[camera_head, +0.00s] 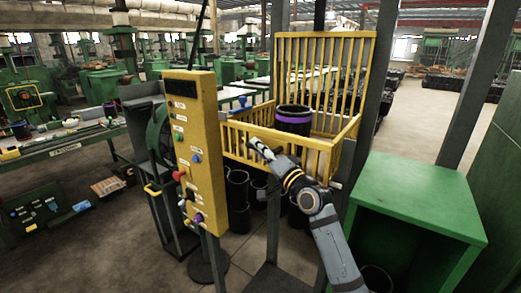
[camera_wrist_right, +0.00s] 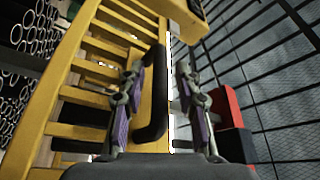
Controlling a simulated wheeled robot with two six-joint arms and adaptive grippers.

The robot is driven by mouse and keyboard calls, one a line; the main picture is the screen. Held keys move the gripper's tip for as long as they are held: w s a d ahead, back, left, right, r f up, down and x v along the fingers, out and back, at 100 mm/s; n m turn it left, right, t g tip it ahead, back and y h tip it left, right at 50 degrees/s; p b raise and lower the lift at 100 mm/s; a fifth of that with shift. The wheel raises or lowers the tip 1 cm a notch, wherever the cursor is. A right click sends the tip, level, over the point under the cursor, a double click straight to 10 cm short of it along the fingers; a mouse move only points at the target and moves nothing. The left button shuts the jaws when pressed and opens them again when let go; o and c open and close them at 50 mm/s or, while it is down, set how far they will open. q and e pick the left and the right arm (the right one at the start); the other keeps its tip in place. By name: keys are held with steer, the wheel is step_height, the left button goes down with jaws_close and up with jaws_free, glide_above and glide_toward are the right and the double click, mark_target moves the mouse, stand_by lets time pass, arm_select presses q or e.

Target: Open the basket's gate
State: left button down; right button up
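The yellow barred basket (camera_head: 333,146) stands in the middle of the head view, with a tall barred panel (camera_head: 325,55) at its back. A black sleeve with a purple band (camera_head: 293,120) stands inside it. My right gripper (camera_head: 258,148) is at the basket's low front side. In the right wrist view, yellow bars (camera_wrist_right: 112,50) and a black handle (camera_wrist_right: 154,105) show up close. My right gripper (camera_wrist_right: 160,75) is open there, with the handle between its spread fingers, nearer the left finger. I cannot tell whether they touch. My left gripper is out of view.
A yellow control panel (camera_head: 196,140) with buttons stands close left of the basket. A green cabinet (camera_head: 420,195) stands to the right, and a dark post rises beside the basket. Several black sleeves (camera_head: 238,187) stand below the basket.

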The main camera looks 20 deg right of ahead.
jaws_close()
